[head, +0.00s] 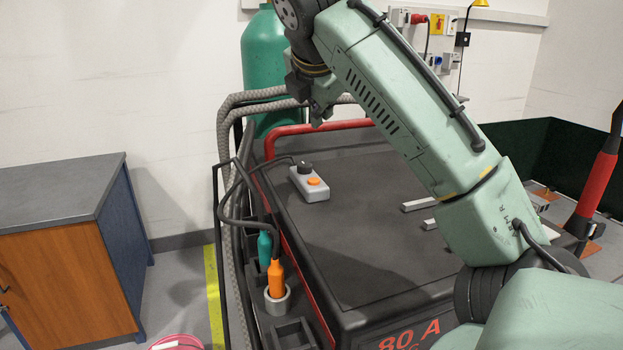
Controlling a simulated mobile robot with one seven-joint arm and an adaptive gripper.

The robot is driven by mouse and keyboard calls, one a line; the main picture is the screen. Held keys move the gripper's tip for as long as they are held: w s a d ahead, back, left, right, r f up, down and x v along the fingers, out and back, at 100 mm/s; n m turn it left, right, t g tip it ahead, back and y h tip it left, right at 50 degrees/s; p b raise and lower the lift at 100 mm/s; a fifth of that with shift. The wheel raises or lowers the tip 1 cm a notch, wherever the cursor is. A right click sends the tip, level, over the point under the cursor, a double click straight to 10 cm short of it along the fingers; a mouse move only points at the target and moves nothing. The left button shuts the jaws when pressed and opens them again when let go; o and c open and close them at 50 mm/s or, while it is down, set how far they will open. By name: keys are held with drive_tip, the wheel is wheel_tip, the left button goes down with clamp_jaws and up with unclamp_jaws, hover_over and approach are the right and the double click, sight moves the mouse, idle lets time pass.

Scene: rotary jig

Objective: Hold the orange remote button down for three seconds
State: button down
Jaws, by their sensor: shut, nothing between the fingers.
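The remote is a small grey box (301,187) lying on the dark top of the machine, near its left rear side. Its orange button (313,181) faces up on the near half, and a black knob (304,167) sits on the far half. A black cable runs from it to the left. My gripper (316,121) is shut and empty. It hangs above and behind the remote in the picture, apart from the button. My wrist partly hides the fingers.
The machine top (370,240) is mostly clear, with light bars (420,204) at its right. A red rail (318,127) runs along its back. Hoses and torch holders with an orange handle (276,279) line the left side. A green cylinder (262,60) stands behind.

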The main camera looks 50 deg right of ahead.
drive_tip(key=shift+f, duration=0.1)
drive_tip(key=b, duration=0.8)
hover_over(318, 181)
wheel_tip(318, 181, down, 7)
drive_tip(key=shift+d+f, duration=0.1)
drive_tip(key=shift+f, duration=0.75)
drive_tip(key=shift+w+f, duration=0.1)
drive_tip(key=shift+f, duration=0.3)
drive_tip(key=shift+f, duration=0.4)
idle(3.1)
drive_tip(key=shift+r, duration=0.1)
idle(0.6)
drive_tip(key=shift+r+p, duration=0.7)
